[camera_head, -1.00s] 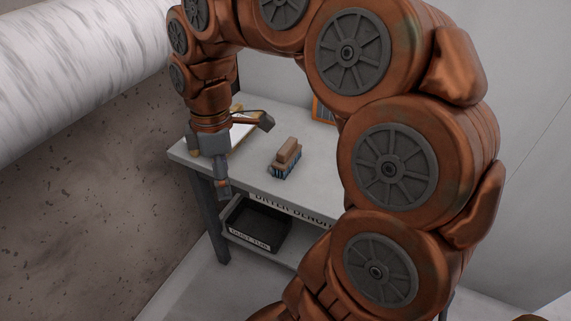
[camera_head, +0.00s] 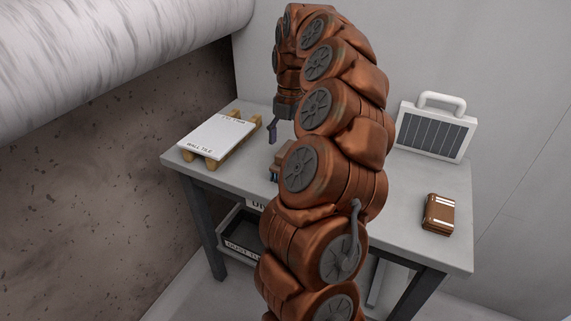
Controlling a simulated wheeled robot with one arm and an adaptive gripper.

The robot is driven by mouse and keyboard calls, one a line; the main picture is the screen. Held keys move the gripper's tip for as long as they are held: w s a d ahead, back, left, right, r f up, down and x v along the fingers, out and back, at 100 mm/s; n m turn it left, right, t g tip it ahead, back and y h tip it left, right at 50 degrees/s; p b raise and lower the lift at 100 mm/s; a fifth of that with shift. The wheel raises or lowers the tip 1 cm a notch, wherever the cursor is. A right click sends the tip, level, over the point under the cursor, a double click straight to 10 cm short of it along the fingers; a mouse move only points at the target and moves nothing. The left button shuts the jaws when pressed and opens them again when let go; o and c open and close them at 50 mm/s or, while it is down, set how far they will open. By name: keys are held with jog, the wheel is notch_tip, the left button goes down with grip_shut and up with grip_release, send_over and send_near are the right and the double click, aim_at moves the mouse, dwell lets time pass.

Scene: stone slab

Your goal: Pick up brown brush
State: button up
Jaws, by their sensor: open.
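The brown brush (camera_head: 283,157) lies on the grey bench, a brown block with a bluish underside. It is partly hidden behind my arm. My gripper (camera_head: 273,134) is above and behind the brush in the picture, near the middle of the bench, and apart from it. One dark finger shows pointing down; the other is hidden by my arm. My gripper is open, and nothing shows in it.
The bench (camera_head: 413,223) has a pallet with white wall tiles (camera_head: 217,137) at left. A white-framed panel with a handle (camera_head: 436,131) stands at back right. A brown case-like block with pale stripes (camera_head: 438,213) lies at right. A dark tub (camera_head: 243,240) sits below.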

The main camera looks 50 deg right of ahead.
aim_at(286, 148)
notch_tip(286, 148, down, 2)
jog(key=shift+a, duration=0.15)
jog(key=shift+w+f, duration=0.15)
jog(key=shift+f, duration=2.4)
jog(key=shift+c, duration=0.2)
jog(key=c, duration=1.2)
jog(key=shift+r, duration=0.1)
jog(key=shift+c, duration=0.2)
jog(key=shift+r, duration=1.75)
jog(key=s+d, duration=0.2)
jog(key=s, duration=0.3)
jog(key=s+d+r, duration=0.1)
jog(key=s+d, duration=0.1)
jog(key=s, duration=0.3)
jog(key=s+d+b, duration=0.1)
jog(key=s+d, duration=0.1)
jog(key=s, duration=0.2)
jog(key=shift+s+d+r, duration=0.1)
jog(key=shift+s+r, duration=0.05)
jog(key=shift+s, duration=0.25)
